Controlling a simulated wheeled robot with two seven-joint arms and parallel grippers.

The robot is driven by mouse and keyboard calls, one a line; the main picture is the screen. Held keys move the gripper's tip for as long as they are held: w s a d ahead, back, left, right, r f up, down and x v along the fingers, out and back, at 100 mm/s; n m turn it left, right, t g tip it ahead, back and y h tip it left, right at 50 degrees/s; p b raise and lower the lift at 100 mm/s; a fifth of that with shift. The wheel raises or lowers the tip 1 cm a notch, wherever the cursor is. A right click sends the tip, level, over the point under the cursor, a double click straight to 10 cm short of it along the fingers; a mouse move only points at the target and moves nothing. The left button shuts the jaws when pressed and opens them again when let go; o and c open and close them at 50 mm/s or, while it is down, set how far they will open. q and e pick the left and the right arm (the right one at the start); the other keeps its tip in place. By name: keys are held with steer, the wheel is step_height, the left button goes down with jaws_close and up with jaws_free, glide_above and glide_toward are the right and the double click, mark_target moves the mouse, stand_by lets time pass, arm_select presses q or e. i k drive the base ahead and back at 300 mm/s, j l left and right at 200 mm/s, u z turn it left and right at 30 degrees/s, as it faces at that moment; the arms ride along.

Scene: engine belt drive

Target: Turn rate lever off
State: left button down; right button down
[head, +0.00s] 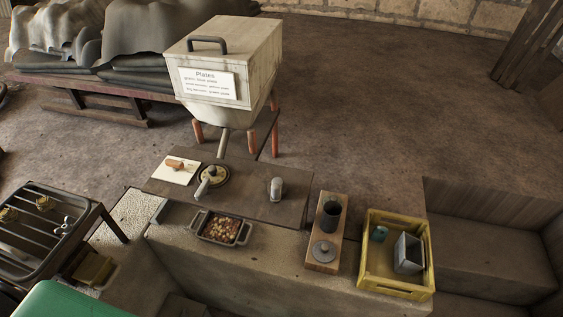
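No part labelled as the rate lever can be read here. A reddish-brown handle-like piece (178,164) lies over a white card (174,172) at the left of the dark bench top. Right of it, a grey lever-like piece (205,184) slants across a round, dial-like disc (219,174). I cannot tell which of these is the rate lever, or its setting. A pale hopper box (226,62) with a handle on its lid and a sign headed "Plates" (207,83) stands behind them on a stand with reddish legs. Neither of my grippers is in view.
A tray of small pieces (221,229), a grey cylinder (276,189), a wooden board (318,264) with a dark cup and a yellow crate (375,292) stand along the bench. A dark rack (28,258) is at left. The floor beyond is clear at right.

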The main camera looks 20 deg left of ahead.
mark_target(176, 164)
steer(key=u, duration=1.3)
steer(key=z, duration=0.25)
steer(key=k+j, duration=0.05)
